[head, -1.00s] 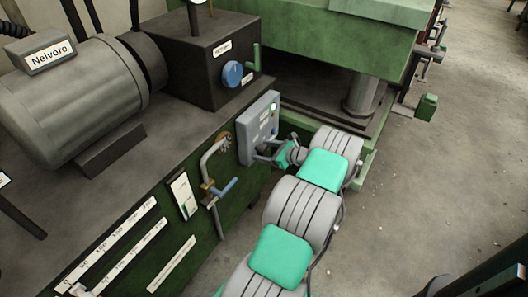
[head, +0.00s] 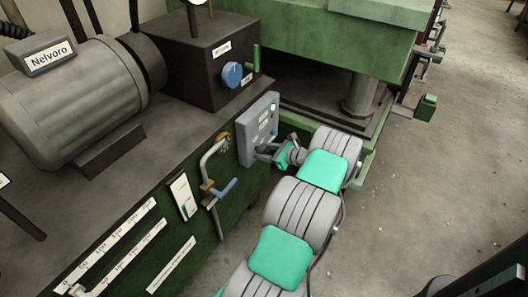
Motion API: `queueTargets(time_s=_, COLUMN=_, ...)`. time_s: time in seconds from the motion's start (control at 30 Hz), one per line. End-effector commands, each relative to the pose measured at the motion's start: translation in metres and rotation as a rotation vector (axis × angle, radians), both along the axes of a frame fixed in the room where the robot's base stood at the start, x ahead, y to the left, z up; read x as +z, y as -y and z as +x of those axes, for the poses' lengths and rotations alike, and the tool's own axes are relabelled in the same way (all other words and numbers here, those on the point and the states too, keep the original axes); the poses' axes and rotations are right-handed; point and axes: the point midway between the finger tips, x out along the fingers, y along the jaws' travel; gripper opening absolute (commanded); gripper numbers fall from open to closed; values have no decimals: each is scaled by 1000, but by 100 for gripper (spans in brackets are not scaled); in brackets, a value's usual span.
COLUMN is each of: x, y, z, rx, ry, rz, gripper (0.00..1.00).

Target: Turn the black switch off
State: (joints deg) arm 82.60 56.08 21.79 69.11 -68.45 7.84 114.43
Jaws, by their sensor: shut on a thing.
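A grey control box (head: 257,128) is fixed to the front of the green machine base, with small labels and a pale green lamp (head: 273,107) near its top right. My gripper (head: 265,150) is at the lower part of this box, reaching in from the right. Its fingers are shut at the box face, on the black switch as far as I can tell. The switch is mostly hidden by the fingers, and its exact position is too small to make out.
A bent grey pipe with a blue-handled lever (head: 224,188) stands left of the box. A blue knob (head: 233,74) and a green lever (head: 256,58) are on the dark block above. A grey motor (head: 75,100) is at the left. Open floor (head: 430,190) lies to the right.

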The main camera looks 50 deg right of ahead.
Motion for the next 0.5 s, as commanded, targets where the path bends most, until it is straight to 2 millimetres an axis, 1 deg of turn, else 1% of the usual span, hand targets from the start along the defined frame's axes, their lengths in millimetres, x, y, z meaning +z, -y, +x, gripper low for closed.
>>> queueTargets(time_s=0.27, x=0, y=0, z=0, rx=-1, ry=3, rz=-28, gripper=5)
queueTargets(time_s=0.5, x=-1, y=-1, z=0, rx=-1, ry=12, rz=-144, gripper=5)
